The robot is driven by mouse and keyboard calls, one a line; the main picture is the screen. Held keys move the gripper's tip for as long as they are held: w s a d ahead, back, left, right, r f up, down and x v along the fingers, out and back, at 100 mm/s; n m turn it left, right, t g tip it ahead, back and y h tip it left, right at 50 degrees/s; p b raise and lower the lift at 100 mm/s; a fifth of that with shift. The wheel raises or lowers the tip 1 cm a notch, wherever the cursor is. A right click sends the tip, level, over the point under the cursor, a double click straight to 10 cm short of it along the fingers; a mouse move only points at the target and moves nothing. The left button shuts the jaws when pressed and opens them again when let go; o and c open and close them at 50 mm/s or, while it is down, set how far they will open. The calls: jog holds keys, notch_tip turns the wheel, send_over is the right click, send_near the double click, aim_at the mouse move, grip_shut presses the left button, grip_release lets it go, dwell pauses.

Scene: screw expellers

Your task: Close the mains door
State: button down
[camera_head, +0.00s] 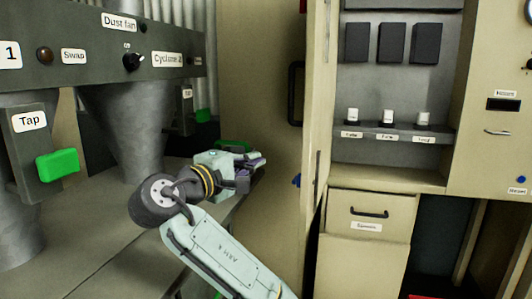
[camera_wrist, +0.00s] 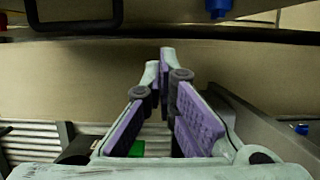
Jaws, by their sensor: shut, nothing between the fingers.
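The mains door appears to be the tall tan panel (camera_head: 318,90) standing open at the left side of the cabinet's open compartment in the head view. A tan face with a black bar handle (camera_head: 295,95) shows to its left; I cannot tell whether both are one door. My gripper (camera_head: 258,162) is left of and below the handle, in front of the tan face. In the wrist view my gripper (camera_wrist: 166,60) has its purple-padded fingers together and empty, pointing at a tan surface (camera_wrist: 90,75). A black handle (camera_wrist: 75,24) shows at that view's top left. Contact cannot be told.
The open compartment (camera_head: 395,95) holds three black blocks and white switches on a labelled shelf. A drawer (camera_head: 368,215) is below it. Grey machinery with a green Tap handle (camera_head: 57,165) stands left. A blue part (camera_wrist: 218,8) is at the wrist view's top.

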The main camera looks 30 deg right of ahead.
jog(key=d+p, duration=0.3)
jog(key=d, duration=0.8)
jog(key=shift+p, duration=0.35)
